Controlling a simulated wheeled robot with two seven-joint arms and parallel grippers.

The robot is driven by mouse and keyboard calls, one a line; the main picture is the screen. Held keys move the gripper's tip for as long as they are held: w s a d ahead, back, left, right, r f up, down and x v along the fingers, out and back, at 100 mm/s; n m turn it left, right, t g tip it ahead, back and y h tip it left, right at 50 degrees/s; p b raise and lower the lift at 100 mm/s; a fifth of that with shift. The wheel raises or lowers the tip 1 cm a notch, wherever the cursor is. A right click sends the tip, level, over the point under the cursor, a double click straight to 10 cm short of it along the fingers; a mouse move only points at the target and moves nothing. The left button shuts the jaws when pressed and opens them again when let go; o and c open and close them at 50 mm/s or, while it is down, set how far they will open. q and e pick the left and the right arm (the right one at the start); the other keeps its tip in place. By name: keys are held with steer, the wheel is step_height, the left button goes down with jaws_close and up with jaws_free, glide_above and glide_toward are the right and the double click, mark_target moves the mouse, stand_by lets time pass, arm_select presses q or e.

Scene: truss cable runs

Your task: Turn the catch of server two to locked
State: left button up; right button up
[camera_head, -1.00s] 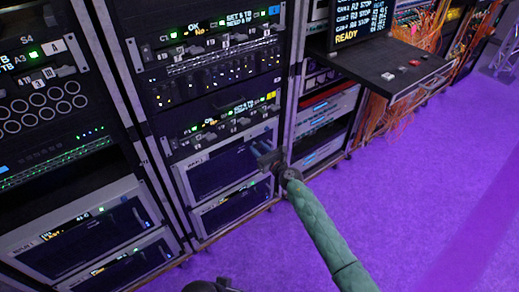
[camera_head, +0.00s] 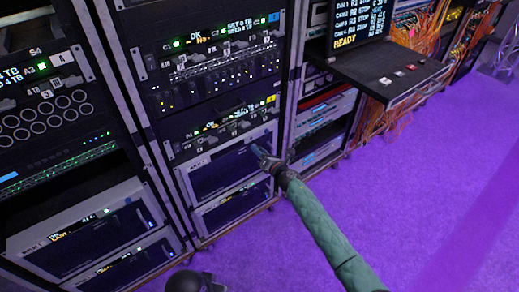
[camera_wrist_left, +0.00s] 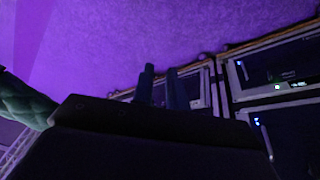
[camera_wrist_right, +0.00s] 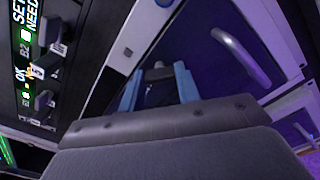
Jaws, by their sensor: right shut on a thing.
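A server with a silver frame and dark blue front (camera_head: 222,170) sits in the middle rack; its label is too small to read. In the head view my right gripper (camera_head: 258,152) is at its upper right edge. The right wrist view shows the blue fingers (camera_wrist_right: 158,88) shut on a small dark catch (camera_wrist_right: 158,73) on the server front (camera_wrist_right: 205,58). The fingers hide much of the catch, and I cannot tell its setting. My left gripper (camera_wrist_left: 159,90) shows only in its wrist view, empty, with a gap between its fingers.
A bowed handle (camera_wrist_right: 242,57) stands out beside the right fingers. A panel with switches (camera_head: 225,130) is just above the server, and another silver-framed unit (camera_head: 235,206) is below. A shelf (camera_head: 385,75) juts out at right. The purple floor (camera_head: 400,190) is clear.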

arm_select(q)
steer(key=shift+g+y, duration=0.6)
steer(key=a+p, duration=0.1)
steer(key=a+r+p, duration=0.2)
steer(key=a, duration=0.1)
steer(key=shift+s, duration=0.4)
arm_select(e)
steer(key=m, duration=1)
steer(key=shift+d, duration=0.1)
arm_select(q)
steer(key=shift+w, duration=0.1)
